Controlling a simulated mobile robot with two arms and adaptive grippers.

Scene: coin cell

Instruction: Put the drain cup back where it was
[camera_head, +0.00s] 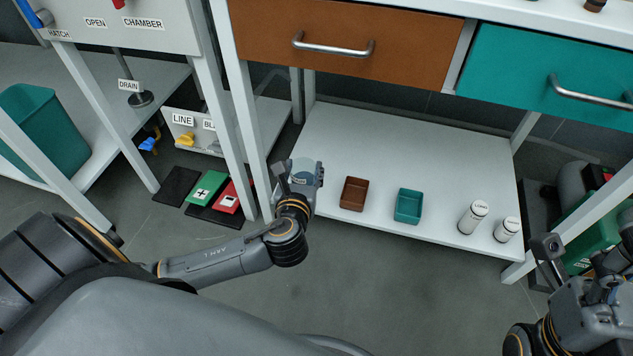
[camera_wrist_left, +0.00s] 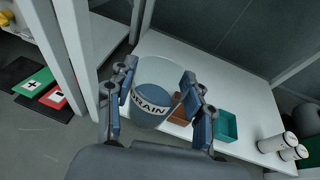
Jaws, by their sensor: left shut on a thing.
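The drain cup (camera_wrist_left: 151,106) is a pale cup with a dark blue-grey lower part and a white band reading DRAIN. My left gripper (camera_wrist_left: 158,75) is shut on it, one finger on each side. In the head view the cup (camera_head: 303,170) is held at the left front corner of the low white shelf, partly hidden by the gripper.
White frame legs (camera_head: 228,110) stand between the cup and the drain area. A brown bin (camera_head: 354,194), a teal bin (camera_head: 408,206) and two white canisters (camera_head: 473,217) stand on the low shelf (camera_head: 420,150). Green and red cards (camera_head: 206,187) lie on dark floor mats.

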